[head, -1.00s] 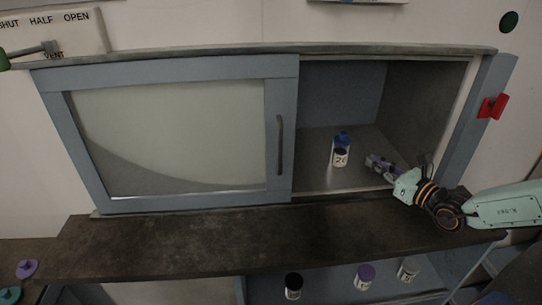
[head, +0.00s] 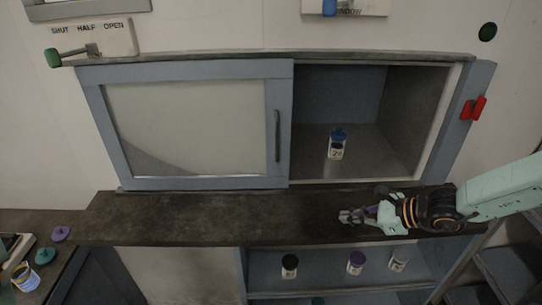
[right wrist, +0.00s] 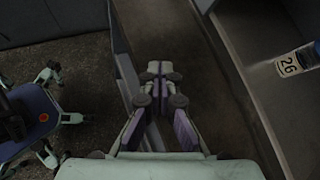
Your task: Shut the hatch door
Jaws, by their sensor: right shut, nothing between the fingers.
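The hatch door (head: 187,128) is a sliding panel with a blue-grey frame and a pale glass pane. It covers the left part of the hatch, and the right part of the opening (head: 372,115) is uncovered. Its dark upright handle (head: 277,136) is on the door's right stile. My right gripper (head: 345,216) is shut and empty over the dark ledge, below and right of the handle and apart from it. In the right wrist view its fingers (right wrist: 160,70) are together. My left gripper is not in view.
A jar with a blue lid (head: 337,146) stands inside the open hatch; its label also shows in the right wrist view (right wrist: 289,66). The dark ledge (head: 190,217) is clear left of my gripper. Several jars stand on the shelf below. A red latch (head: 473,108) is on the right frame.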

